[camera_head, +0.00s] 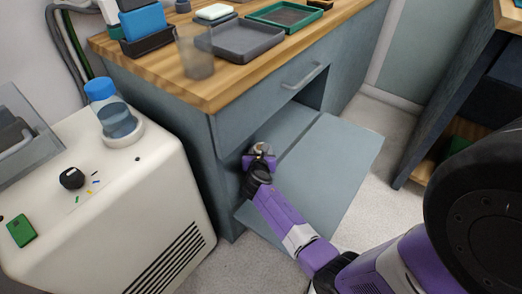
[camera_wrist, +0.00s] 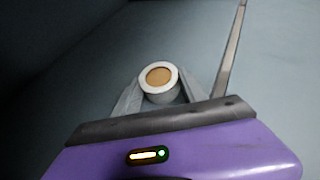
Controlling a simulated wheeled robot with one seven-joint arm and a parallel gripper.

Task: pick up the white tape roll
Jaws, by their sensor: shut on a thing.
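The white tape roll (camera_wrist: 159,92) shows in the wrist view as a short white ring with a tan core. It sits between the fingertips of my gripper (camera_wrist: 160,96), which is shut on it with one finger on each side. In the head view the tape roll (camera_head: 262,149) is a small pale shape at the end of my gripper (camera_head: 260,158), inside the opening of the grey-blue cabinet (camera_head: 225,140). I cannot tell whether the roll touches the surface under it.
The cabinet's flap (camera_head: 335,165) lies folded down in front of the opening. A wooden top (camera_head: 210,95) above it carries a grey tray (camera_head: 245,42) and a clear cup (camera_head: 195,55). A white machine (camera_head: 150,190) stands at the left.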

